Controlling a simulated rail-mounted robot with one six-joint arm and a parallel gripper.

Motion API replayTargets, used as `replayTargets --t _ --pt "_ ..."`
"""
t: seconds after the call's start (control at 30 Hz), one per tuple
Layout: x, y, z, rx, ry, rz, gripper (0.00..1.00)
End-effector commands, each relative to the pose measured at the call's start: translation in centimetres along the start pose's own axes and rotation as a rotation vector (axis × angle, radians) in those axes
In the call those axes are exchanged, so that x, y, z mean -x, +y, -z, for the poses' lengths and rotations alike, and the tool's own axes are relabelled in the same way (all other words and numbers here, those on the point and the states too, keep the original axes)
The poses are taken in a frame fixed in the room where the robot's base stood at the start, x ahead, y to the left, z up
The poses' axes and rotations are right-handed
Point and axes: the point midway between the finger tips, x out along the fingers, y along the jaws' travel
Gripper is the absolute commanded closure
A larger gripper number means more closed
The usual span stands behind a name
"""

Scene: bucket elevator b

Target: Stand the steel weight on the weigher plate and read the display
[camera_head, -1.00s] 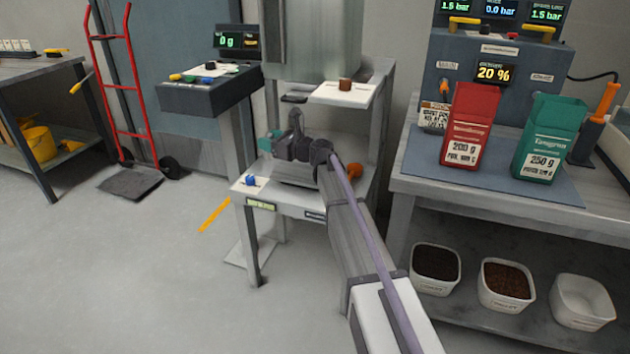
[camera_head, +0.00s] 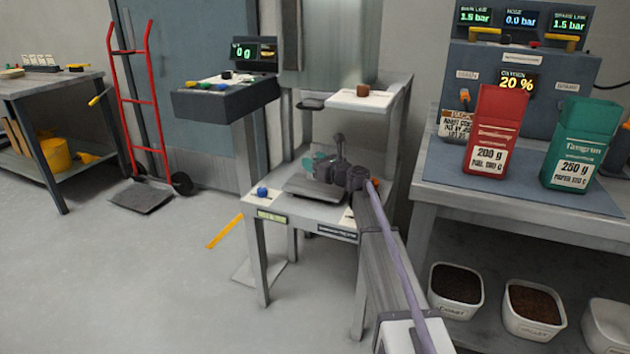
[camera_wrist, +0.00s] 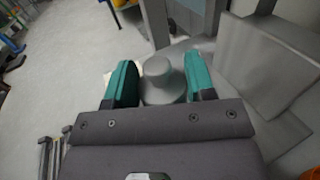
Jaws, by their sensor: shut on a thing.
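My gripper (camera_head: 311,166) has teal fingers shut on the grey steel weight (camera_wrist: 158,74). In the wrist view the weight's rounded knob and wider shoulder show between the fingers; its base is hidden. In the head view I cannot make out the weight. I cannot tell whether the weight touches the plate. The display (camera_head: 250,53) above the left console reads 0 g in green.
A blue knob (camera_head: 262,191) and an orange knob (camera_head: 374,183) flank the plate. The stand's upper shelf (camera_head: 350,98) overhangs behind and above the gripper. A bench with red (camera_head: 496,128) and green (camera_head: 582,142) bags stands right.

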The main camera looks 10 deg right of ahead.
Motion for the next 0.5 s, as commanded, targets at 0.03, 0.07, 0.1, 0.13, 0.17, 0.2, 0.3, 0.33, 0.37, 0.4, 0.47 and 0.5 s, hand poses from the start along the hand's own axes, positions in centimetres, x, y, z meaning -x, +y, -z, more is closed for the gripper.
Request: replayTargets --t 0.03,0.07,0.1,0.13,0.17,0.2,0.3,0.33,0.37,0.4,0.47,0.5 --pt "0.0 0.0 1.3 0.0 0.0 0.0 0.86" --pt "0.0 0.0 2.0 0.0 0.0 0.0 0.86" --pt "0.0 0.0 2.9 0.0 0.0 0.0 0.86" --pt "0.0 0.0 3.5 0.0 0.0 0.0 0.86" --pt "0.0 0.0 3.8 0.0 0.0 0.0 0.86" --pt "0.0 0.0 3.9 0.0 0.0 0.0 0.86" --pt "0.0 0.0 3.3 0.0 0.0 0.0 0.86" --pt "0.0 0.0 3.3 0.0 0.0 0.0 0.86" --pt "0.0 0.0 3.3 0.0 0.0 0.0 0.86" --pt "0.0 0.0 3.3 0.0 0.0 0.0 0.86" --pt "0.0 0.0 3.5 0.0 0.0 0.0 0.86" --pt "0.0 0.0 3.7 0.0 0.0 0.0 0.86"
